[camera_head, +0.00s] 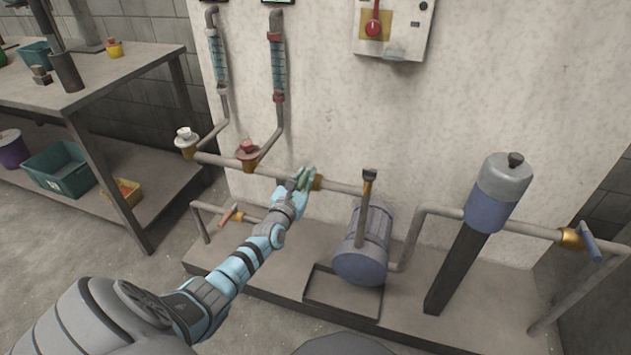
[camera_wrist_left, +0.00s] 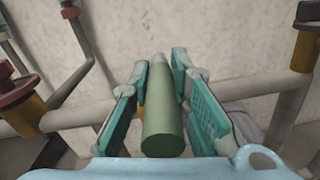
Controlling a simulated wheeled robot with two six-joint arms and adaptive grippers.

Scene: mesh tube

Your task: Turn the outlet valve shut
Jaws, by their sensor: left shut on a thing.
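A green valve handle (camera_wrist_left: 163,125) shows as a rounded bar in the left wrist view, pointing toward the camera. It lies between the teal finger pads of my left gripper (camera_wrist_left: 160,90), which is shut on it. In the head view my left gripper (camera_head: 303,181) is at the horizontal pipe on the wall, beside a brass valve body (camera_head: 317,182). The fingers partly cover the handle there. No label shows which valve is the outlet. My right gripper is not in view.
A red-topped valve (camera_head: 247,150) and a white-topped valve (camera_head: 186,138) sit left along the pipes. An orange lever (camera_head: 229,214) is lower left; a blue lever (camera_head: 590,241) is far right. A blue-grey pump (camera_head: 361,258) stands right of my arm, below the pipe.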

